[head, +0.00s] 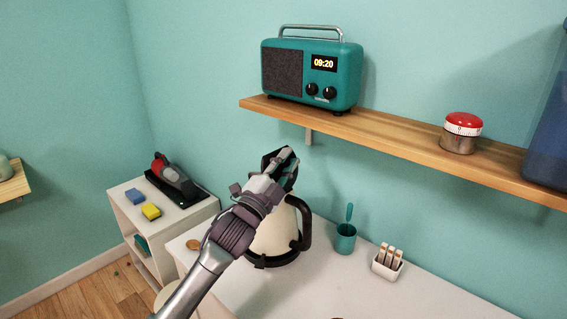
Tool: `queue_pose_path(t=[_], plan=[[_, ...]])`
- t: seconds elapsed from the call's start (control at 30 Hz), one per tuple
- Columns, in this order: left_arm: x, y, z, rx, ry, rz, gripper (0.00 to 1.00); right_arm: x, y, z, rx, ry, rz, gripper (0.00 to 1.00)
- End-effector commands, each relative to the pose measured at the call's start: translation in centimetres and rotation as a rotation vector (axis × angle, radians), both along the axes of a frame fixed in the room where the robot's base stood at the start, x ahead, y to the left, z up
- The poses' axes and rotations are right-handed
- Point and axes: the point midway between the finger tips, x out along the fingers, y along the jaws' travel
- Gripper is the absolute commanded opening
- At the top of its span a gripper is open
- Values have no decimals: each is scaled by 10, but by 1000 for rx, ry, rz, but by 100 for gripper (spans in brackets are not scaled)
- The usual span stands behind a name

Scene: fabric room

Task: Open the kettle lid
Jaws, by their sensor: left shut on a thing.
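A cream kettle (272,240) with a dark handle and a black base stands upright on the white table (308,288). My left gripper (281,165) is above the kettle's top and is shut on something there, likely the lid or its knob. The gripper and wrist hide the lid, so I cannot tell whether it is raised. The kettle's handle (306,222) is on its right side and free. My right gripper is not in view.
A wooden shelf (400,143) with a teal radio (312,72) and a red-topped timer (462,133) is above the table. A teal cup (345,239) and a white holder (387,265) stand right of the kettle. A white cabinet (130,212) is left.

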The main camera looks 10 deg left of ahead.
Motion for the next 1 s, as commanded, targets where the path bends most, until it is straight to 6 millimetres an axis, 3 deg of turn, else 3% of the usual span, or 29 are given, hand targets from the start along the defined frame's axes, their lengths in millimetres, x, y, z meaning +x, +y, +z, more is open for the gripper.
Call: queue_pose_path(t=[0.5, 0.53, 0.67, 1.0], plan=[[-1, -2, 0, 18, -11, 0, 0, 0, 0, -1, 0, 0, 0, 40], [-1, -2, 0, 18, -11, 0, 24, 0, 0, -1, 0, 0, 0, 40], [-1, -2, 0, 18, -11, 0, 46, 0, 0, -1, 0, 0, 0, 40], [-2, -1, -1, 17, -10, 0, 46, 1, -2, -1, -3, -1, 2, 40]])
